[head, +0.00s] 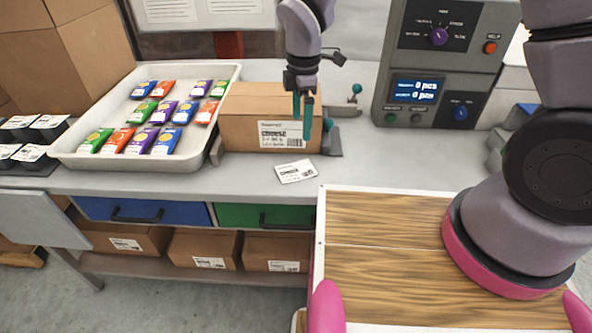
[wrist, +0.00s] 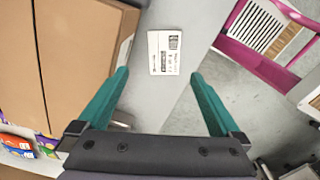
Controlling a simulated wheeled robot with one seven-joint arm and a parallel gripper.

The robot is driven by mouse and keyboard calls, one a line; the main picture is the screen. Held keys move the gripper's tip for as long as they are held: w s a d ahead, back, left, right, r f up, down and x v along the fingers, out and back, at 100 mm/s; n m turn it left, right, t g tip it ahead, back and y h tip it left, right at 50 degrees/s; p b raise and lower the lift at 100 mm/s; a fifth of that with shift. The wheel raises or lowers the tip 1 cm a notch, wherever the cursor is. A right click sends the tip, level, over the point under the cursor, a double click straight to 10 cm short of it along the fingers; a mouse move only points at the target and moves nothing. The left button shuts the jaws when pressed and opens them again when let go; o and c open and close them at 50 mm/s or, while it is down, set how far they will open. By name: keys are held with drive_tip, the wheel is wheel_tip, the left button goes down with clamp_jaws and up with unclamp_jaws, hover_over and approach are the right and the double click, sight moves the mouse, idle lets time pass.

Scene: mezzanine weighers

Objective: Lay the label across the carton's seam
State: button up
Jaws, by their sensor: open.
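The label (head: 296,171), a white card with black print and a code, lies flat on the grey bench in front of the carton. It also shows in the wrist view (wrist: 165,52), ahead of and between my fingers. The brown carton (head: 240,130) stands closed on the bench, with a printed label on its front face. In the wrist view the carton (wrist: 85,55) fills the left side, with a seam line along its top. My gripper (head: 303,118) points down in front of the carton's right part. Its teal fingers (wrist: 158,98) are apart with nothing between them.
A white tray (head: 62,153) of colourful packets stands left of the carton. A weighing console (head: 440,62) stands at the back right. Small clamps with teal knobs (head: 356,89) sit beside the carton. Bare bench (head: 235,180) lies in front.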

drive_tip(key=n, duration=0.1)
hover_over(296, 171)
wheel_tip(296, 171, down, 7)
drive_tip(key=shift+f, duration=3.05)
drive_tip(key=c, duration=1.2)
drive_tip(key=shift+w+r, duration=0.1)
